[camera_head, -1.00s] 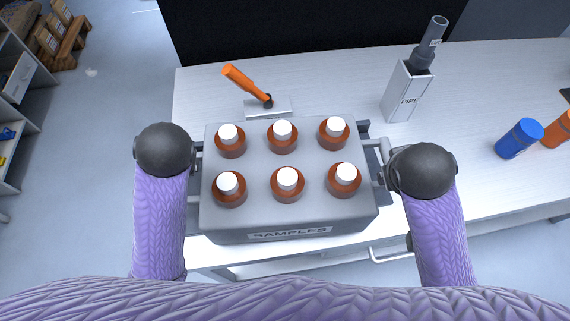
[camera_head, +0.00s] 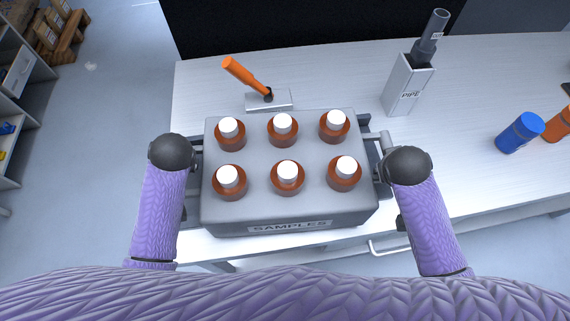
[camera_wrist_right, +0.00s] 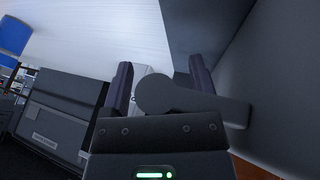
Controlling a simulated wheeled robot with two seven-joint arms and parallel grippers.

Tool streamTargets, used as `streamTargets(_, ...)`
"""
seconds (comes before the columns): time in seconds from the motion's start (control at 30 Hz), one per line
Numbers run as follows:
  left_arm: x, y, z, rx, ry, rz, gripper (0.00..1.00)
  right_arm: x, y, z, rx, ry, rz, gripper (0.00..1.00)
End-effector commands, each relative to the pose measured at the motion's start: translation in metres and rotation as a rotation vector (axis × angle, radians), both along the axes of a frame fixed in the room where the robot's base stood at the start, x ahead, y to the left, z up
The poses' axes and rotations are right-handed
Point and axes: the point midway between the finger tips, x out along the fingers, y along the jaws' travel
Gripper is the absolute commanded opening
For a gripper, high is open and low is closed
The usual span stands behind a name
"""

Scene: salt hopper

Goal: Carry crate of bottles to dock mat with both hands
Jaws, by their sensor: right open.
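The grey crate (camera_head: 290,213), labelled SAMPLES, stands on the white table (camera_head: 480,80) near its front edge. Several brown bottles with white caps, such as this bottle (camera_head: 287,178), stand upright in its top. My left gripper (camera_head: 196,150) is at the crate's left side; its jaws are mostly hidden behind my wrist. My right gripper (camera_head: 383,160) is at the right-side handle (camera_head: 375,137). In the right wrist view the right gripper (camera_wrist_right: 160,72) is open, its fingers apart with a grey handle bar (camera_wrist_right: 185,98) between or just beyond them. I cannot make out a dock mat.
A blue cylinder (camera_head: 520,133) and an orange one (camera_head: 557,126) are at the right. Floor is clear left of the table.

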Motion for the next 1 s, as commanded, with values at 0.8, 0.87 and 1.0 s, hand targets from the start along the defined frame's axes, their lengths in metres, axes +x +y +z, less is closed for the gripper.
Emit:
streamTargets(0.8, 0.0000, -0.0004, 0.0005, 0.000, -0.001, 0.000, 0.00, -0.0002, 0.0001, 0.0004, 0.000, 0.000, 0.000, 0.00)
streamTargets(0.87, 0.0001, -0.0004, 0.0006, 0.000, -0.001, 0.000, 0.00, -0.0002, 0.0001, 0.0004, 0.000, 0.000, 0.000, 0.00)
streamTargets(1.0, 0.0001, -0.0004, 0.0007, 0.000, -0.001, 0.000, 0.00, -0.0002, 0.0001, 0.0004, 0.000, 0.000, 0.000, 0.00)
